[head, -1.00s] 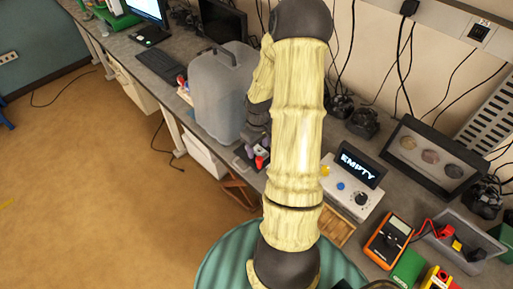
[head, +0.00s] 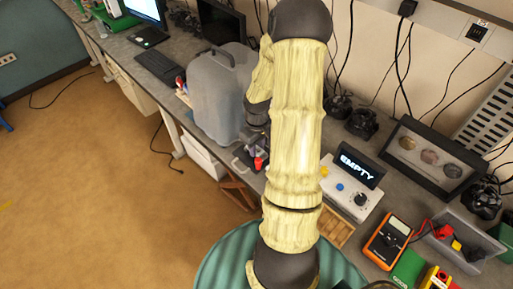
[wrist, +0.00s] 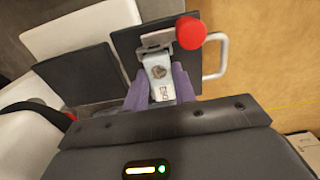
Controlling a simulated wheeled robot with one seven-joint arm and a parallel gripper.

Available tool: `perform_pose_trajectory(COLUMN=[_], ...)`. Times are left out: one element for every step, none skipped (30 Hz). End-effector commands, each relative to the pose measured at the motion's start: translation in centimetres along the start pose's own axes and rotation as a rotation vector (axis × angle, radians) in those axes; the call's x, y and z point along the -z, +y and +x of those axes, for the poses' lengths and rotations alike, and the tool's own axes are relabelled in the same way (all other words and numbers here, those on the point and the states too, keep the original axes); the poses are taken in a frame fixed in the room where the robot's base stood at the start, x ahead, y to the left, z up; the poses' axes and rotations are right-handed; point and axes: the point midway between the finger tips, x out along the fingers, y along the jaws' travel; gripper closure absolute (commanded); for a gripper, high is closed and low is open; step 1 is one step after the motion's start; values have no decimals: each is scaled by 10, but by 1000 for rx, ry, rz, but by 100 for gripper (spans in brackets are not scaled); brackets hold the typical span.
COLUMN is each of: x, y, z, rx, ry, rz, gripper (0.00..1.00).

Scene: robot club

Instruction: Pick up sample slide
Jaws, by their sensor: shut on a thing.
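My gripper (wrist: 159,88) shows in the wrist view with its purple-grey fingers shut on a small pale metal piece, which I take to be the sample slide (wrist: 159,76). The piece has a round dark spot and a small printed mark. Its far end lies at a metal bracket in front of a dark plate (wrist: 128,45); I cannot tell whether it touches. A red knob (wrist: 190,32) is just right of the bracket. In the head view my gripper is partly hidden behind my arm, low over the bench beside a red part (head: 259,163).
A large grey case (head: 222,95) stands close to the left of my gripper. A box with an "EMPTY" display (head: 350,185) is to the right. An orange multimeter (head: 388,240) and a grey tray (head: 470,263) lie farther right. Open floor lies left of the bench.

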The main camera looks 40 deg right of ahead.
Motion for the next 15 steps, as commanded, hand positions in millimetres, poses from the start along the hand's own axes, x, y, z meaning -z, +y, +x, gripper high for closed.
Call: perform_pose_trajectory(x=[0, 1, 1, 1, 1, 0, 1, 1, 1, 1, 1, 1, 0, 0, 1], y=[1, 1, 1, 1, 1, 1, 2, 2, 2, 2, 2, 2, 2, 2, 1], z=[-4, -6, -11, -14, -19, -25, -30, -36, -44, -50, -55, -63, -68, -74, -80], rx=[-2, -3, -4, -4, -4, -4, -5, -6, -6, -6, -6, -6, -5, -6, -5], ry=[2, 3, 4, 4, 5, 5, 6, 6, 6, 6, 6, 6, 4, 5, 4], rz=[1, 2, 2, 2, 2, 2, 2, 2, 3, 3, 2, 3, 3, 2, 3], gripper=[96, 96, 96, 96, 96, 96, 96, 96, 96, 96, 96, 96, 96, 96, 96])
